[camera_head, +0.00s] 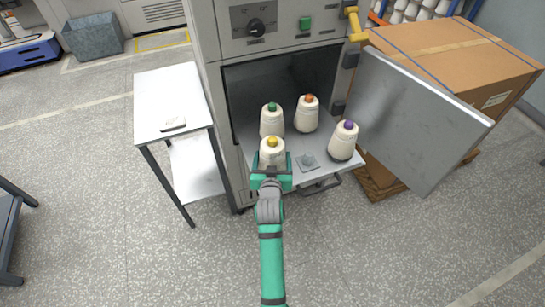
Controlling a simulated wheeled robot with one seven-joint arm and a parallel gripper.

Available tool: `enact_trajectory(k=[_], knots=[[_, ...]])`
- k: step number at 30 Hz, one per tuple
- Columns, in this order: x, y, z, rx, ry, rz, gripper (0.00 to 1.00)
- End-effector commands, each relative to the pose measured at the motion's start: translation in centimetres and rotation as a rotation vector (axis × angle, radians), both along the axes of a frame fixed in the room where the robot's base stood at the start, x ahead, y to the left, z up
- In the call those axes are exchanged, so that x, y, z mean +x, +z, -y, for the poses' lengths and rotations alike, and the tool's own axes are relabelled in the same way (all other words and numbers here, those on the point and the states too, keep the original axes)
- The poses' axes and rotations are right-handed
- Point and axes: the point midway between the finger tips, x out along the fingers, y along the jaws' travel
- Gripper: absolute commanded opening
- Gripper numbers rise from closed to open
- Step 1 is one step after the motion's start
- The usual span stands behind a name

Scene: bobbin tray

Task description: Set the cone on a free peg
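The cone (271,150) is cream with a yellow tip. My gripper (272,178) is around its lower part, appears shut on it, and holds it upright by the front left of the tray; its underside is hidden. The tray (286,174) sticks out of an open cabinet. A bare peg (307,159) on a square plate stands at its front, just right of my gripper. A green-tipped cone (271,121), an orange-tipped cone (306,115) and a purple-tipped cone (343,142) stand on the tray and hide any pegs under them.
The open cabinet door (415,120) is to the right, before a large cardboard box (460,65) on a pallet. The cabinet walls enclose the rear of the tray. The floor in front is clear.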

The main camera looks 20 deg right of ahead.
Motion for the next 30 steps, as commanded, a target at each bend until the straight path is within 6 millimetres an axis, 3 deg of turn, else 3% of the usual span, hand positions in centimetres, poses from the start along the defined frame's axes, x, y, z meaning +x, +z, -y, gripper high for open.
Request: enact_trajectory(k=[30], knots=[[-0.07, -0.63, 0.00, 0.000, 0.000, 0.001, 0.43]])
